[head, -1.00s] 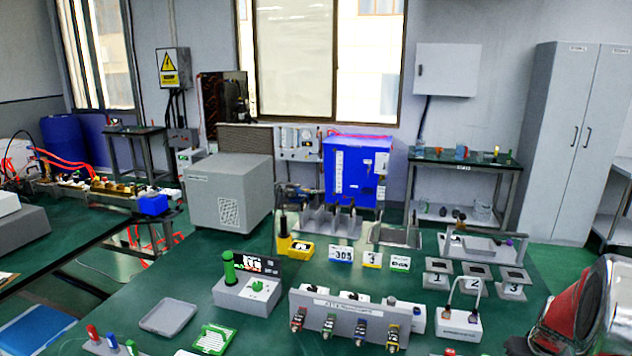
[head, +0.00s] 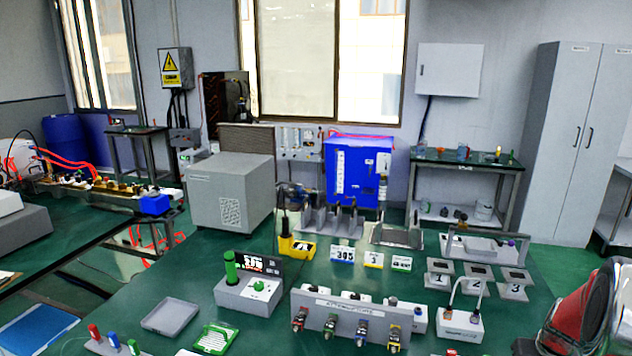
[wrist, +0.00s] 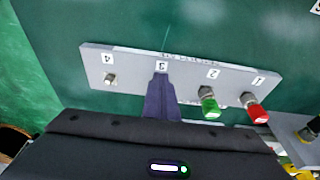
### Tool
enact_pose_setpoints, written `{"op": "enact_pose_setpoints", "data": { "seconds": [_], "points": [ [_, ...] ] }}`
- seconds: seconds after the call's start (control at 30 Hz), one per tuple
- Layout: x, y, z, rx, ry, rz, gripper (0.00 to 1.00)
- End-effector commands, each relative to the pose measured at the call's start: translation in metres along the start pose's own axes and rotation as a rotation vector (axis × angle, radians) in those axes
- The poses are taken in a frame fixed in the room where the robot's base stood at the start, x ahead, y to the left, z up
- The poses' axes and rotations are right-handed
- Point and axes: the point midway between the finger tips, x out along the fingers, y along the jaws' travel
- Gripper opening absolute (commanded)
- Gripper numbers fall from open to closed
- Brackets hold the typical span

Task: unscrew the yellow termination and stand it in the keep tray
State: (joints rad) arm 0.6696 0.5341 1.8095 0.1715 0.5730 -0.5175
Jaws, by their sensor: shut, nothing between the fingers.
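In the wrist view a grey panel (wrist: 135,69) carries positions numbered 1 to 4, upside down. A red fitting (wrist: 255,107) is at 1 and a green fitting (wrist: 209,102) at 2. Position 4 shows a bare metal connector (wrist: 110,79). My gripper (wrist: 161,80) is shut and empty, its tips over position 3, hiding what is there. In the head view a yellow-banded fitting (head: 394,336) sits at the right end of a grey rack (head: 345,318); I cannot tell whether it is the yellow termination. A shallow, empty grey tray (head: 170,316) lies left of that rack; its name is unreadable.
A grey block with a green cylinder (head: 230,267) stands behind the tray. Numbered stands (head: 440,281) and small cards (head: 342,254) are farther back. Green bench shows between them.

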Motion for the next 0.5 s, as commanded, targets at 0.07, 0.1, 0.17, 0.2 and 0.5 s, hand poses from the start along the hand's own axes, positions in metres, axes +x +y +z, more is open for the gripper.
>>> {"op": "enact_pose_setpoints", "data": {
  "seconds": [0.07,0.1,0.17,0.2,0.5],
  "points": [
    [-0.0007,0.0023,-0.0016,0.001,0.004,0.002,0.0],
    [-0.0007,0.0031,-0.0017,0.001,0.004,0.002,0.0],
    [-0.0007,0.0043,-0.002,0.001,0.004,0.002,0.0],
    [-0.0008,0.0051,-0.0022,0.001,0.004,0.002,0.0],
    [-0.0008,0.0105,-0.0046,0.0,0.007,0.003,0.0]
  ]
}}
